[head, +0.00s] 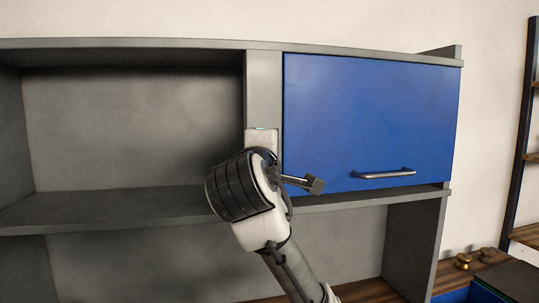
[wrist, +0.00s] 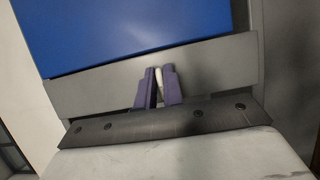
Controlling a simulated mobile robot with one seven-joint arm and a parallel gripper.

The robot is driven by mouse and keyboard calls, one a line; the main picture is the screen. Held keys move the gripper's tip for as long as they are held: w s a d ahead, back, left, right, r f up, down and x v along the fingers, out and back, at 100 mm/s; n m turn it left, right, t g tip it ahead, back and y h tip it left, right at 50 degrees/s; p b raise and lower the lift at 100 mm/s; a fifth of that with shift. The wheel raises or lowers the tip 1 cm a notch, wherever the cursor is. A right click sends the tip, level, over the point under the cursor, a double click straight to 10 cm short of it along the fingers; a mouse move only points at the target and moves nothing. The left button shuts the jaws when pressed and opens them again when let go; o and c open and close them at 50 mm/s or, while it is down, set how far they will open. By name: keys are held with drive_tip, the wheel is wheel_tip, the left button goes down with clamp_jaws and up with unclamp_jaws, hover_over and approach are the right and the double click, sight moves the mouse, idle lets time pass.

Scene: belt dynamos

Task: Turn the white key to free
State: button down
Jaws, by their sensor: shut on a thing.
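In the wrist view, my gripper (wrist: 159,72) has two dark purple fingers, closed on the narrow white key (wrist: 159,82). Only a thin white strip of the key shows between the fingers; its full shape and the way it points cannot be told. The fingers are in front of a grey strip (wrist: 215,63) of the cabinet, beside the blue door. In the head view my arm is raised to the grey upright left of the blue door (head: 370,120), and the fingers and the key are hidden there. No marking for free can be seen.
The blue door is shut and has a grey bar handle (head: 385,173) low on its front. Open grey shelves (head: 130,130) lie left of the upright. A small brass object (head: 463,261) stands on the wooden surface at lower right, near a dark ladder-like rack (head: 525,130).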

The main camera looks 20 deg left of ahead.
idle(0.3)
drive_tip(key=c, duration=1.5)
unclamp_jaws()
drive_tip(key=shift+s, duration=0.1)
drive_tip(key=p+v, duration=0.4)
drive_tip(key=v, duration=0.9)
drive_tip(key=shift+s+p, duration=0.3)
drive_tip(key=shift+p, duration=0.1)
